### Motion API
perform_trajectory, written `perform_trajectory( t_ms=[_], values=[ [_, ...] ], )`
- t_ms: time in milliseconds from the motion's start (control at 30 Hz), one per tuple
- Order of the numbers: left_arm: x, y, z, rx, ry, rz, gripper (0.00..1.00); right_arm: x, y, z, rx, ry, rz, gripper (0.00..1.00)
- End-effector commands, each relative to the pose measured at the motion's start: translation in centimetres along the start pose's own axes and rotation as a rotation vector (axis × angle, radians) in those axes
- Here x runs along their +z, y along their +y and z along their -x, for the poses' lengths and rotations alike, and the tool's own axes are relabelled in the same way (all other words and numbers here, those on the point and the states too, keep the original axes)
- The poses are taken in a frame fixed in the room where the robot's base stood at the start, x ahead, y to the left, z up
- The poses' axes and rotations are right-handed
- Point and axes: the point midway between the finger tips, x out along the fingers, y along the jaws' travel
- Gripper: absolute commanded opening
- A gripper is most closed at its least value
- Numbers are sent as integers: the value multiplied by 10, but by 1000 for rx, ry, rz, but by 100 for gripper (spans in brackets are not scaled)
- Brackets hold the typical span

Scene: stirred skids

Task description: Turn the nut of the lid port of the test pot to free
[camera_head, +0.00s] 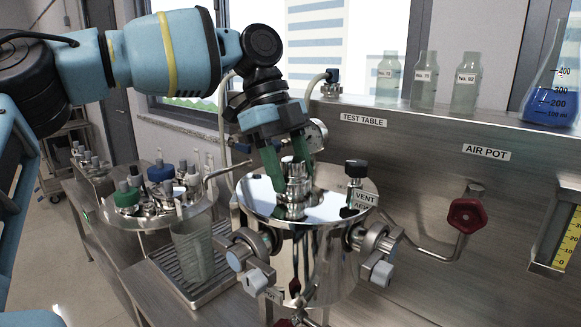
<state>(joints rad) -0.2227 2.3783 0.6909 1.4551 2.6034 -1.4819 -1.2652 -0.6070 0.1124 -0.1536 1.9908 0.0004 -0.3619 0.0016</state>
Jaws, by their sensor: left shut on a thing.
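The test pot (331,262) is a shiny steel vessel with a flat lid (258,193), standing at the centre of the head view. The lid port (291,210) is a stepped steel fitting that stands upright in the middle of the lid. My left gripper (292,178) comes down from above with its green fingers on either side of the port's upper part. It is shut on the nut there; the fingers hide part of the nut. Whether the nut is loose cannot be told. My right gripper is not in view.
A black-knobbed vent valve (356,169) rises from the lid's right side. Clamps with blue-grey knobs (254,282) ring the pot. A glass beaker (193,248) stands on a drip tray (166,262) at left. A red-handled valve (466,216) is at right. Bottles (425,82) line the upper ledge.

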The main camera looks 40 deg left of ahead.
Motion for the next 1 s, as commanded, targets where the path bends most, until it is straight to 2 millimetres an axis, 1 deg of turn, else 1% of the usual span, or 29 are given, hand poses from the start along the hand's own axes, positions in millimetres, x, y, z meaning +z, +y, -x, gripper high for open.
perform_trajectory(
  t_ms=[167,367,1000],
  values=[
    [0,1,0,-18,1,43,30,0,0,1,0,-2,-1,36],
    [0,2,1,-66,1,155,30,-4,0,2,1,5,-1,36],
    [-3,5,1,-297,0,703,30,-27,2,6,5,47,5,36]
  ],
)
